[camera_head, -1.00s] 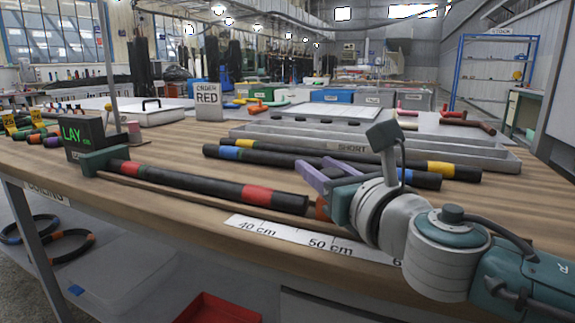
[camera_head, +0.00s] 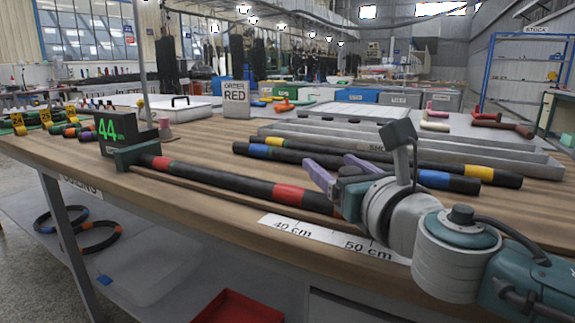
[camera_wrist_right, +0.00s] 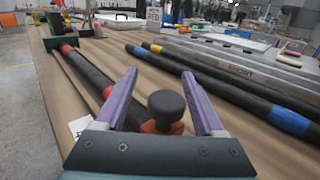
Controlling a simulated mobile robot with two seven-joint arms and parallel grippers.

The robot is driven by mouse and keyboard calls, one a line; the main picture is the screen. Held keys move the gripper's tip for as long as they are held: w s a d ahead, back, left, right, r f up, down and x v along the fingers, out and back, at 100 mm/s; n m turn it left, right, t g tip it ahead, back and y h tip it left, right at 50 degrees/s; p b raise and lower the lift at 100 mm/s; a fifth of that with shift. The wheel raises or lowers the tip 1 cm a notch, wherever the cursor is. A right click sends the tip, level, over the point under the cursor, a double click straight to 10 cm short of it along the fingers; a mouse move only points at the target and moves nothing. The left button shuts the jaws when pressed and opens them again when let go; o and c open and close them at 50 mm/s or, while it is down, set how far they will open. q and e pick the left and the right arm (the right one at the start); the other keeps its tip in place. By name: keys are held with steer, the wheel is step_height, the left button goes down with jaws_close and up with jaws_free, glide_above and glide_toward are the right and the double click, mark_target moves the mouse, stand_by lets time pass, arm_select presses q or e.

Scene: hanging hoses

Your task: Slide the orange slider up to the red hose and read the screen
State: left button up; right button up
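The hose with red bands (camera_head: 230,182) lies along the front of the bench, its left end at a green block. Beside that block the screen (camera_head: 113,128) shows 44 in green, with small unclear text after it. The orange slider (camera_wrist_right: 163,128), with a black knob (camera_wrist_right: 166,104), shows in the wrist view. My right gripper (camera_head: 328,163) has its purple fingers apart, one each side of the knob (camera_wrist_right: 160,75), with gaps visible. The arm hides the hose's right end in the head view, so I cannot tell whether slider and hose touch. My left gripper is not in view.
A white rule (camera_head: 325,236) marked 40 cm and 50 cm runs along the front edge. Hoses with blue and yellow bands (camera_head: 400,172) lie behind my right gripper, before a grey tray (camera_head: 540,165). A sign reading ORDER RED (camera_head: 236,98) stands behind.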

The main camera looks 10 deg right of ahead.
steer(key=shift+d, duration=0.1)
steer(key=shift+s, duration=0.25)
steer(key=s, duration=0.3)
steer(key=s+p, duration=0.1)
steer(key=s, duration=0.2)
steer(key=s+d+p, duration=0.1)
steer(key=s, duration=0.2)
steer(key=shift+s, duration=0.25)
